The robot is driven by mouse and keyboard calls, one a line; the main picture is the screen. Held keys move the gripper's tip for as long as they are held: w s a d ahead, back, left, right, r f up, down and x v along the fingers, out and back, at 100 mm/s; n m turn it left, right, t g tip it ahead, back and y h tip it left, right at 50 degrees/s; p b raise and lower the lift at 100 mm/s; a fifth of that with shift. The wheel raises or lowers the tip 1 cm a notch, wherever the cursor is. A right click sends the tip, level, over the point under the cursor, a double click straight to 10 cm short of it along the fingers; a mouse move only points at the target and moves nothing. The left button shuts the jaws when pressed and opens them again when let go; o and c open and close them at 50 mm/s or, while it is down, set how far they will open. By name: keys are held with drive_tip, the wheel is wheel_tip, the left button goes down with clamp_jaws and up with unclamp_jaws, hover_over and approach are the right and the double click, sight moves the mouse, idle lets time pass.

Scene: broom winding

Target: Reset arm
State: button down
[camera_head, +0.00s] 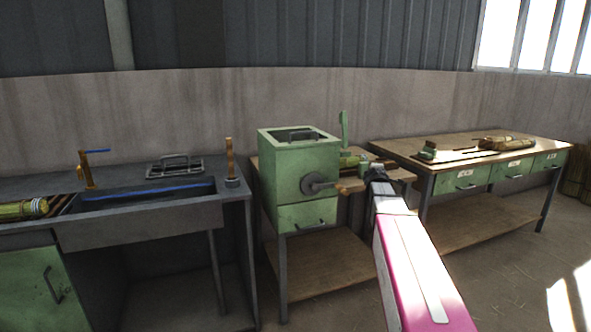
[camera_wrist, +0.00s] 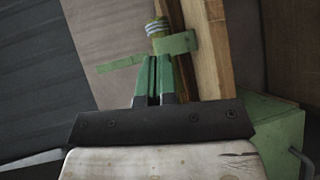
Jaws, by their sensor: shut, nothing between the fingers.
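My gripper (camera_wrist: 154,84) shows in the wrist view with its two green fingers together and nothing between them. In the head view my arm reaches forward from the lower right, and its end (camera_head: 378,172) is just right of the green winding machine (camera_head: 300,165). The machine is a box with a crank (camera_head: 316,184) on its front and a spindle part on its right side. In the wrist view a bundle end bound with pale wire (camera_wrist: 157,27) and a green bracket (camera_wrist: 176,43) lie just beyond my fingertips. The arm hides part of the machine's right side in the head view.
A grey sink bench (camera_head: 150,235) with a bundle (camera_head: 24,209) stands at the left. A wooden workbench (camera_head: 400,148) with green drawers and a broom-like bundle (camera_head: 507,143) stands at the right.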

drive_tip(key=s+a+f+m+g, duration=0.4)
drive_tip(key=s+f+m+g, duration=0.15)
drive_tip(key=s+f, duration=0.7)
drive_tip(key=s+a+f+m+g+y, duration=0.2)
drive_tip(key=s+a+f+m+g, duration=0.2)
drive_tip(key=s, duration=0.7)
drive_tip(key=s+a+f+m+g+y, duration=0.3)
drive_tip(key=s+a+f+m+g, duration=0.2)
drive_tip(key=s+a+f, duration=0.3)
drive_tip(key=s+f, duration=0.4)
drive_tip(key=f, duration=0.1)
drive_tip(key=shift+f, duration=0.15)
